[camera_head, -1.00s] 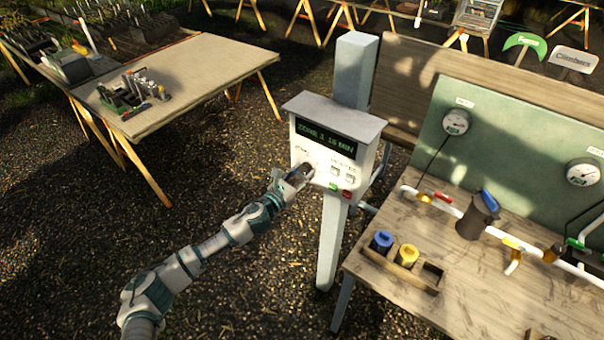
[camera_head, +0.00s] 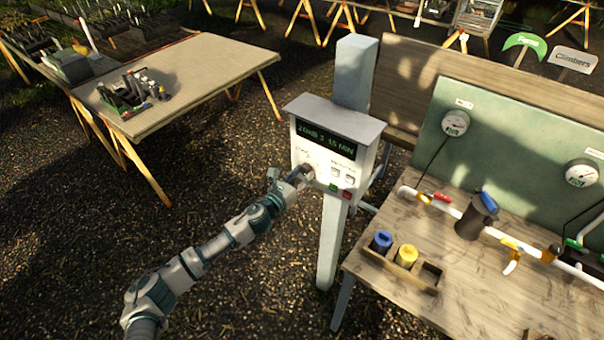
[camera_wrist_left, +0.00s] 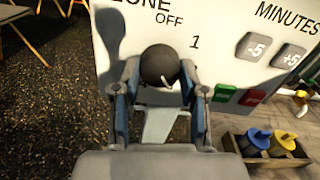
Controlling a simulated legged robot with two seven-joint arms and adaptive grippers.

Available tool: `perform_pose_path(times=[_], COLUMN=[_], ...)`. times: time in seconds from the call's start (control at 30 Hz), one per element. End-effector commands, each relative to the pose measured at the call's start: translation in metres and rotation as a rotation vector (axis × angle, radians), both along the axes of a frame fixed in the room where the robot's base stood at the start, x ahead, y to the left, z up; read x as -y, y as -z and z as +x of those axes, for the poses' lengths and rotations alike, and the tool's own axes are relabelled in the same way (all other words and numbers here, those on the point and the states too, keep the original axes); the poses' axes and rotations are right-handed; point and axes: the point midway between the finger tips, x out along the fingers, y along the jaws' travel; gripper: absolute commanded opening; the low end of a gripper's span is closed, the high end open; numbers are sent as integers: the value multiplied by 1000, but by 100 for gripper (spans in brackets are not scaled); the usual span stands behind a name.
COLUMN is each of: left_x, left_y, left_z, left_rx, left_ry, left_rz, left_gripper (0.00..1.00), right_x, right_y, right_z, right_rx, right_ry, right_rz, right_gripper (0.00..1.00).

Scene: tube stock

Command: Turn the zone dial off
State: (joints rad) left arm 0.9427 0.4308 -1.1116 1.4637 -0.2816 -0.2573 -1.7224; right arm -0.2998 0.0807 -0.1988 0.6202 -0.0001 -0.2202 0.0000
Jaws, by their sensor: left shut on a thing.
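The zone dial is a round black knob (camera_wrist_left: 160,65) with a short white mark, on the white control box (camera_head: 336,153). In the left wrist view, "OFF" is printed above the knob and "1" to its upper right. The mark shows on the knob's lower right part; I cannot tell which label it indicates. My left gripper (camera_wrist_left: 160,80) is shut on the knob, one finger on each side; it also shows at the box in the head view (camera_head: 305,173). The box's dark display (camera_head: 325,139) seems to read zone 1, 15 min. My right gripper is not in view.
Grey -5 and +5 buttons (camera_wrist_left: 273,50), a green button (camera_wrist_left: 224,92) and a red button (camera_wrist_left: 252,97) sit right of the dial. A wooden bench (camera_head: 400,298) with pipes and blue and yellow capped items stands right. A table (camera_head: 200,75) stands back left.

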Motion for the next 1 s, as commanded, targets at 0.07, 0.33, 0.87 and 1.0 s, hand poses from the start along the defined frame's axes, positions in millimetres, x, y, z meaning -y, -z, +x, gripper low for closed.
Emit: perform_pose_path(times=[0.07, 0.33, 0.87, 1.0], left_x=[-1, -1, -2, -2], left_y=[-5, -5, -6, -6], left_z=[1, 2, 2, 2], left_rx=[-35, -182, -477, -555], left_ry=[-4, -5, -6, -5], left_rz=[-51, -256, -665, -772], left_gripper=[8, 8, 8, 8], right_x=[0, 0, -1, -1], right_y=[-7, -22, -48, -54], right_z=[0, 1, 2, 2], right_rx=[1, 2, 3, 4], right_ry=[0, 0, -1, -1], right_rz=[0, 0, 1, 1], right_gripper=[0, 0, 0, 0])
